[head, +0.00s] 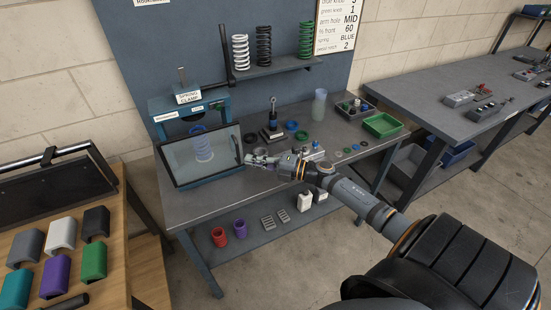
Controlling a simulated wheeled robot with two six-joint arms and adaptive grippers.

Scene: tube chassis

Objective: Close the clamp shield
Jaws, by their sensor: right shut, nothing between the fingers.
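The spring clamp (187,103) stands at the left end of the grey workbench, with a blue frame and a "SPRING CLAMP" label. Its shield (178,160) is a clear panel in a black frame and stands tilted at the clamp's front. A pale spring (202,145) shows through the panel. My right gripper (252,159) is shut and empty. It is just right of the shield's right edge; I cannot tell whether it touches the frame. My left gripper is out of view.
A shelf behind holds white, black and green springs (305,39). The bench (205,205) carries a small black press (272,125), rings and a green tray (383,125) to the right. A wooden table (62,270) with coloured blocks stands at the left. Bare bench lies before the shield.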

